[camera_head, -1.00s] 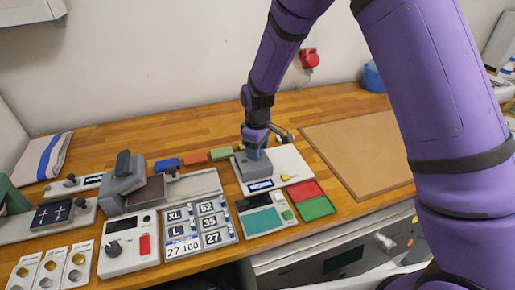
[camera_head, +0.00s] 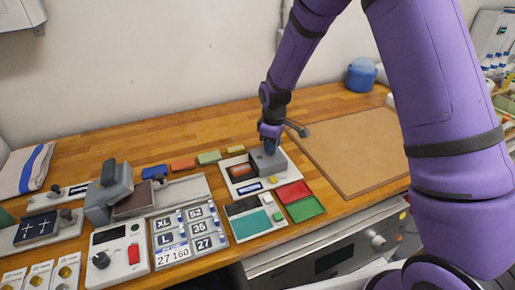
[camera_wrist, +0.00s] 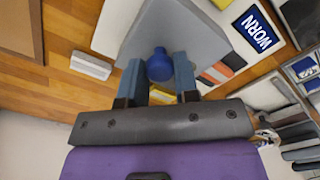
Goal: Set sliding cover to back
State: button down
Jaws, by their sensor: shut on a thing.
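The sliding cover (camera_head: 266,162) is a grey block on a white base plate (camera_head: 279,178). It sits at the right part of the plate, and a red and dark area (camera_head: 241,171) shows uncovered to its left. In the wrist view the cover (camera_wrist: 190,30) carries a round blue knob (camera_wrist: 159,66). My gripper (camera_wrist: 159,72) has one finger on each side of the knob and is shut on it. In the head view my gripper (camera_head: 270,146) points down onto the cover and hides the knob's top.
Red and green trays (camera_head: 303,208) and a device with a teal panel (camera_head: 251,224) stand in front of the plate. Several coloured blocks (camera_head: 208,158) lie to the left. A brown board (camera_head: 350,150) lies to the right.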

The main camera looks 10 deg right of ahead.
jog(key=shift+w+d, duration=0.15)
jog(key=shift+d, duration=0.5)
jog(key=shift+w+d, duration=0.15)
jog(key=shift+d, duration=0.45)
jog(key=c, duration=0.9)
grip_release()
jog(key=shift+d, duration=0.15)
jog(key=shift+o, duration=0.2)
jog(key=shift+r, duration=0.1)
notch_tip(320, 180, up, 11)
jog(key=shift+f, duration=0.2)
